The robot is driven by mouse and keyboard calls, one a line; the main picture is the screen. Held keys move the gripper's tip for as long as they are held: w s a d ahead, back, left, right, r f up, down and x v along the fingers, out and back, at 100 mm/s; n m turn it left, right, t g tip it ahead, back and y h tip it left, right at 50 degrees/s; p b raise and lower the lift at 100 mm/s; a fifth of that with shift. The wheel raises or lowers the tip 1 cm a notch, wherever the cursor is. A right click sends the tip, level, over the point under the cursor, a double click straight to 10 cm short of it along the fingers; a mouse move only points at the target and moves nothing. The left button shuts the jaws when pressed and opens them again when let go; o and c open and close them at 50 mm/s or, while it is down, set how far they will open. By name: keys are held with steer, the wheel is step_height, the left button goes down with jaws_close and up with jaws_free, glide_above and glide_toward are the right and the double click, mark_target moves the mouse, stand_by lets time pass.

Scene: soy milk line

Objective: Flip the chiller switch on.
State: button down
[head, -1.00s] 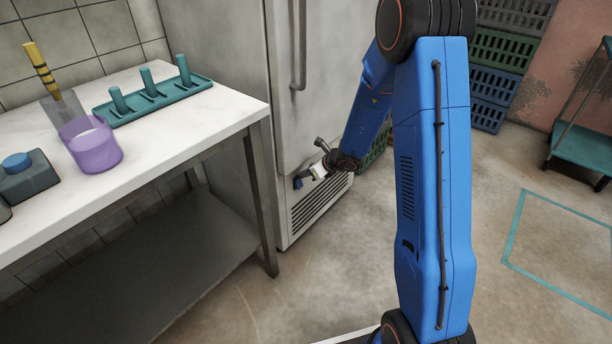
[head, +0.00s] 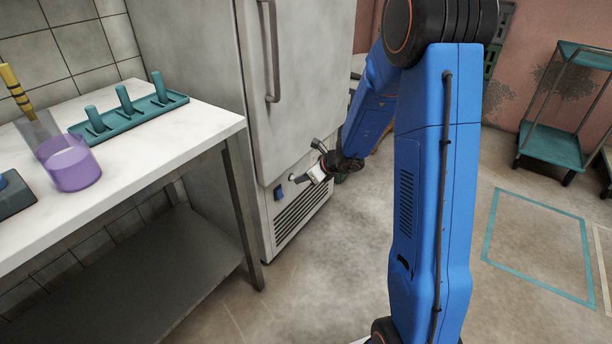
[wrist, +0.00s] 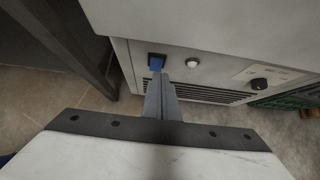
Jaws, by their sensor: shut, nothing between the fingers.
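The chiller (head: 315,70) is a tall grey cabinet with a vertical door handle. Its switch (head: 278,192) is a small blue piece on the lower front panel, above the vent slats. In the wrist view the blue switch (wrist: 156,63) sits in a dark frame, just beyond my fingertips. My gripper (head: 299,181) is in front of the panel, to the right of the switch in the head view. It is shut and empty in the wrist view (wrist: 162,80). Its fingers overlap the switch's lower part, so I cannot tell whether they touch it.
A white round button (wrist: 193,63) and a black knob (wrist: 259,85) are right of the switch. A white-topped table (head: 165,140) stands left of the chiller, bearing a purple cup (head: 75,170) and a teal peg rack (head: 130,112). Open floor lies right, with a teal cart (head: 552,148) beyond.

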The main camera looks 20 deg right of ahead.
steer(key=shift+w+r+v, duration=0.1)
steer(key=shift+v, duration=0.8)
steer(key=shift+w+r+v, duration=0.1)
steer(key=shift+r+v, duration=0.05)
steer(key=shift+v, duration=0.7)
steer(key=shift+a, duration=0.1)
steer(key=s+a+r+n+g, duration=0.1)
steer(key=s+a+r+n, duration=0.3)
steer(key=s+r+n, duration=0.4)
steer(key=s+a+r+n+g, duration=0.1)
steer(key=s+a+r+n, duration=0.3)
steer(key=s+r+n, duration=0.45)
steer(key=s+d+r+n+h, duration=0.1)
steer(key=s+d+n, duration=0.3)
steer(key=s, duration=0.7)
steer(key=s+d+r+n+h, duration=0.1)
steer(key=s+d+n+h, duration=0.3)
steer(key=s+n, duration=0.4)
steer(key=s+d, duration=0.1)
steer(key=s, duration=0.3)
steer(key=shift+s+r, duration=0.15)
steer(key=shift+r, duration=0.05)
